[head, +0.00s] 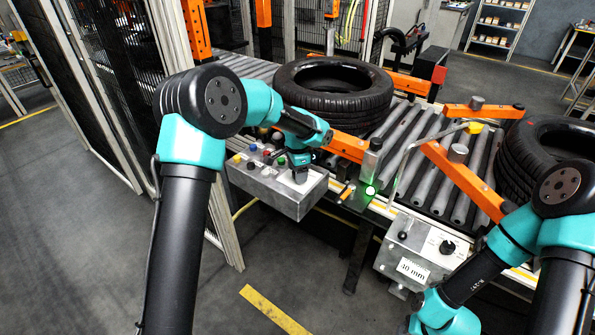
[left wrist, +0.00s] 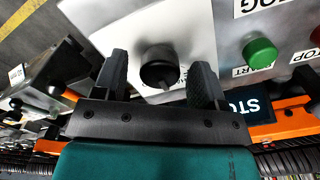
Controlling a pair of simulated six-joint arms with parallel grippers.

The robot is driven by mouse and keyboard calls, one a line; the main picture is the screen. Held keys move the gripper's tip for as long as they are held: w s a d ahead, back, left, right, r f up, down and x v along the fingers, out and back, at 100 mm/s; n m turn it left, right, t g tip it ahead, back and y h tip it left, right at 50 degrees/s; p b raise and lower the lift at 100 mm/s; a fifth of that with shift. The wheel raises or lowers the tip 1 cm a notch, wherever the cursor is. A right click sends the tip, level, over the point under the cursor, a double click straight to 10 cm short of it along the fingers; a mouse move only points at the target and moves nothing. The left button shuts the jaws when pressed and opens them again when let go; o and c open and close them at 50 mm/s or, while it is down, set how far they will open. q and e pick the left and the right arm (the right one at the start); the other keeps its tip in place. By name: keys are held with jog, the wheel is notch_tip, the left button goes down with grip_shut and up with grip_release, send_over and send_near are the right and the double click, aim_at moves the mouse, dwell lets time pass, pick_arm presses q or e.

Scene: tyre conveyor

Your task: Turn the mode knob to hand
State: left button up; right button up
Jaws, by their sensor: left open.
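A black round knob (left wrist: 158,72) sits on a pale plate on the metal control box (head: 262,188); its handle points towards the bottom of the left wrist view. I take it for the mode knob; no position words are readable around it. My left gripper (head: 300,177) is over the right part of the box, where it hides the knob in the head view. In the left wrist view the open left gripper (left wrist: 160,75) has one finger on each side of the knob, with gaps visible. My right arm is at the lower right; its gripper is not seen.
A green button (left wrist: 259,53) and a STOP label are beside the knob plate. A tyre (head: 333,88) lies on the roller conveyor, another tyre (head: 548,150) at right. Orange bars cross the rollers.

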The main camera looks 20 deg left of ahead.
pick_arm(q)
jog(key=shift+r, duration=0.1)
notch_tip(320, 180, up, 17)
dwell(0.8)
jog(key=shift+r, duration=0.1)
